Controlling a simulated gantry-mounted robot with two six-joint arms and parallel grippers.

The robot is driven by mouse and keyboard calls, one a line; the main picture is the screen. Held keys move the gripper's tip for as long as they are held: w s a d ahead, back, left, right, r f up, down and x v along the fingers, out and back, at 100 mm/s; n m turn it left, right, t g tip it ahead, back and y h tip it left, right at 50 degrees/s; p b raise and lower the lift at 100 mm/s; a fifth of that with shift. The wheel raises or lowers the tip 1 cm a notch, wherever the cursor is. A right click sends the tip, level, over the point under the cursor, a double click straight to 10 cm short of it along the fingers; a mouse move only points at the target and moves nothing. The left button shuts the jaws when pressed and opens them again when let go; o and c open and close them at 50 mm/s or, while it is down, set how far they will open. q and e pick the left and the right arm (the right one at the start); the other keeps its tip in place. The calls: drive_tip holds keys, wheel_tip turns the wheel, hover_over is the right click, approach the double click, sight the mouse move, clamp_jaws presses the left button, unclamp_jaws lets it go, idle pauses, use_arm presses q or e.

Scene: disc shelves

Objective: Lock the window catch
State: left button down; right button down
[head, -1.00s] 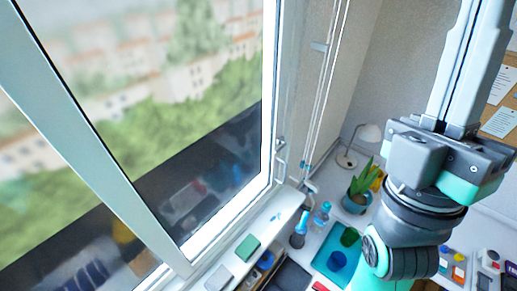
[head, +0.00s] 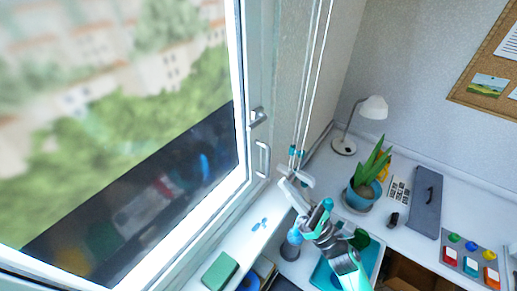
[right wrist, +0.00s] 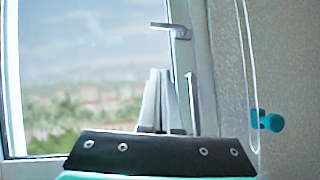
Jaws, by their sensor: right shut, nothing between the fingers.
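The window catch (head: 258,117) is a small grey lever on the right side of the white window frame (head: 224,210). In the right wrist view the catch (right wrist: 172,27) lies about level, its lever pointing left from its mount. Below it is an upright bar handle (head: 263,159), which also shows in the right wrist view (right wrist: 192,104). My right gripper (head: 293,187) is shut and empty, below and to the right of the bar handle in the head view. Its fingers (right wrist: 159,72) point up, below the catch and apart from it. My left gripper is not in view.
Blind cords (head: 310,90) with teal ends hang right of the frame. The sill holds a green block (head: 220,271). The desk has a potted plant (head: 366,185), a lamp (head: 345,146) and coloured buttons (head: 470,262).

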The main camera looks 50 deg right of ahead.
drive_tip(key=p, duration=0.5)
approach(255, 119)
drive_tip(key=w+a+r, duration=0.3)
drive_tip(key=r, duration=0.1)
drive_tip(key=shift+w+f, duration=0.2)
